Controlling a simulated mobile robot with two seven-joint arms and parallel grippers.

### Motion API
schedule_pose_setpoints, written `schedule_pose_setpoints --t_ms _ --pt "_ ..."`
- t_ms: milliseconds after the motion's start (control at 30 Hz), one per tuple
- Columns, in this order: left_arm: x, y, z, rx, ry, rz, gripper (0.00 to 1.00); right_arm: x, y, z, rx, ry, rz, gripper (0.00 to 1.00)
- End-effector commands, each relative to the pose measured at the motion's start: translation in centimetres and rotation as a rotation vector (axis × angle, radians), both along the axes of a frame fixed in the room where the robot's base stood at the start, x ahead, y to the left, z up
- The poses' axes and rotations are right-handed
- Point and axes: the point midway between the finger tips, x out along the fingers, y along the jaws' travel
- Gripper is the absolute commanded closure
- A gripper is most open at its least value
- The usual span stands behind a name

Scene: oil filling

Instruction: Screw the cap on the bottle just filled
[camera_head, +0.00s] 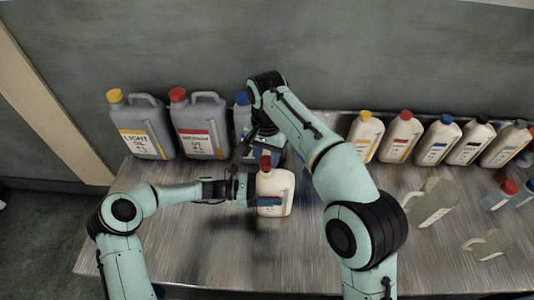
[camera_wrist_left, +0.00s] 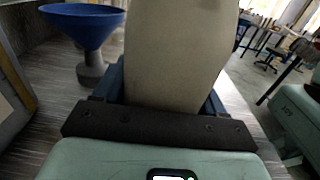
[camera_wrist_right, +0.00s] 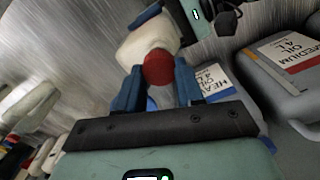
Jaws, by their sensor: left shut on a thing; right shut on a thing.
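A white bottle (camera_head: 275,193) stands on the metal table, with a blue band on its label. My left gripper (camera_head: 246,189) is shut on its side; the bottle body (camera_wrist_left: 180,55) fills the space between the blue fingers in the left wrist view. A red cap (camera_head: 265,162) is at the bottle's top. My right gripper (camera_head: 262,146) comes from above and is shut on this cap, which also shows between the fingers in the right wrist view (camera_wrist_right: 158,68). The cap appears in line with the bottle neck; the threads are hidden.
A yellow-capped grey canister (camera_head: 143,130), a red-capped one (camera_head: 200,128) and a partly hidden blue-capped one (camera_head: 241,112) stand at the back. White bottles (camera_head: 402,137) line the back right. A blue funnel (camera_wrist_left: 85,24) stands near the held bottle. The table's front left is clear.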

Motion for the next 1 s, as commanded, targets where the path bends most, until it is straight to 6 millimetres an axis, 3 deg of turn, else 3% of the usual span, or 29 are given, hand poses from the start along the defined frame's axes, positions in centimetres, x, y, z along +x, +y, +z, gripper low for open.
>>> schedule_pose_setpoints --t_ms 1000 --pt "0.0 0.0 0.0 0.001 0.0 0.001 0.84 0.0 0.1 -1.7 -0.001 0.0 0.0 0.91"
